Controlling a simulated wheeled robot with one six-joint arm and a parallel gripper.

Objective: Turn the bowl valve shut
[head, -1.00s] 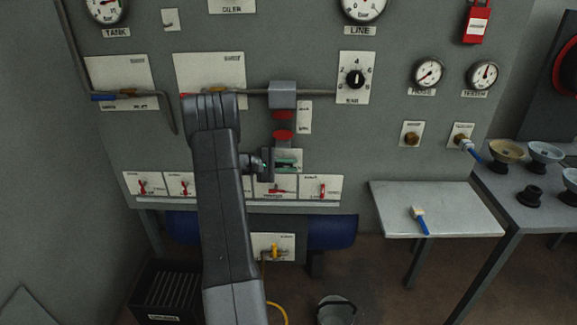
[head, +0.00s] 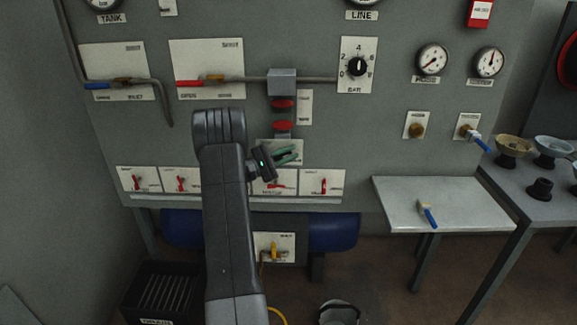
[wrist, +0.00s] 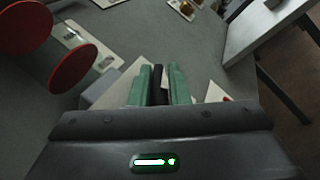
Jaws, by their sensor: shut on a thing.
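My gripper (head: 290,154) has green fingers and is at a white plate (head: 268,147) below two red discs (head: 283,126) on the grey panel. In the wrist view its two fingers (wrist: 161,72) are shut on a dark narrow handle (wrist: 159,80), which I take for the bowl valve handle. The fingers point up and right in the head view. The handle is hidden there by the gripper, and the plate's label is too small to read. The red discs also show at the left of the wrist view (wrist: 75,68).
A row of plates with small red levers (head: 323,186) lies just below and beside the gripper. A red-handled lever (head: 190,83) and a blue-handled one (head: 97,86) are at upper left. A side shelf (head: 390,200) holds a brush (head: 428,215).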

